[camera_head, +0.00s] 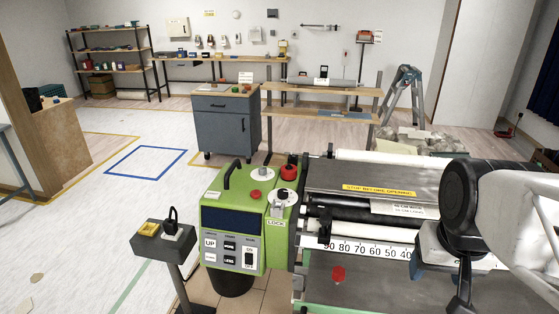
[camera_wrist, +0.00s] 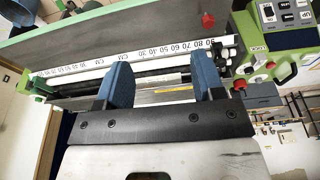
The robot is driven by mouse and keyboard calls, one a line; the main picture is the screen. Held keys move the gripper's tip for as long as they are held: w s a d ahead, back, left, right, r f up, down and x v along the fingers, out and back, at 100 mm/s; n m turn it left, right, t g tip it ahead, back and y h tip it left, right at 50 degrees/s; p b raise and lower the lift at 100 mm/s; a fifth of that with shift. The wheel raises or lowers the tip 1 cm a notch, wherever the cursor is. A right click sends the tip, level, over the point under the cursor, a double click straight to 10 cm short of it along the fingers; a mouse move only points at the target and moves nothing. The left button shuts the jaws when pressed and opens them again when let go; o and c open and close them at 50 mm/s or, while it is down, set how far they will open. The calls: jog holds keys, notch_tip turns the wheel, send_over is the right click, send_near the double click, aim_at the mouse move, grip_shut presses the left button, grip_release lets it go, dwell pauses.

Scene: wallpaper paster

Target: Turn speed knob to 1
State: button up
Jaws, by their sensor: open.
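The green control box (camera_head: 233,225) stands left of the roller machine. No speed label or number is readable, so I cannot tell which is the speed knob. In the wrist view the box (camera_wrist: 292,40) is at the upper right. My gripper (camera_wrist: 163,72) is open and empty, its blue fingers apart over the machine's rollers, clear of the box. In the head view my arm is at the right, fingers not clearly seen.
The machine's grey cover (camera_head: 365,178) and white ruler (camera_head: 372,250) lie between my arm and the box. A red knob (camera_head: 338,274) stands on the front plate.

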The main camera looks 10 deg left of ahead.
jog(key=w+a+r, duration=0.3)
jog(key=w, duration=0.7)
jog(key=w+a+r, duration=0.3)
jog(key=w, duration=0.6)
jog(key=m+g, duration=0.2)
jog(key=g, duration=0.1)
send_over(262, 169)
jog(key=f, duration=2.1)
jog(key=shift+w+d, duration=0.1)
jog(key=shift+d, duration=0.1)
jog(key=shift+w+a+f, duration=0.15)
jog(key=shift+a+f, duration=0.15)
jog(key=shift+a, duration=0.1)
jog(key=shift+d+f, duration=0.2)
jog(key=shift+f, duration=3.65)
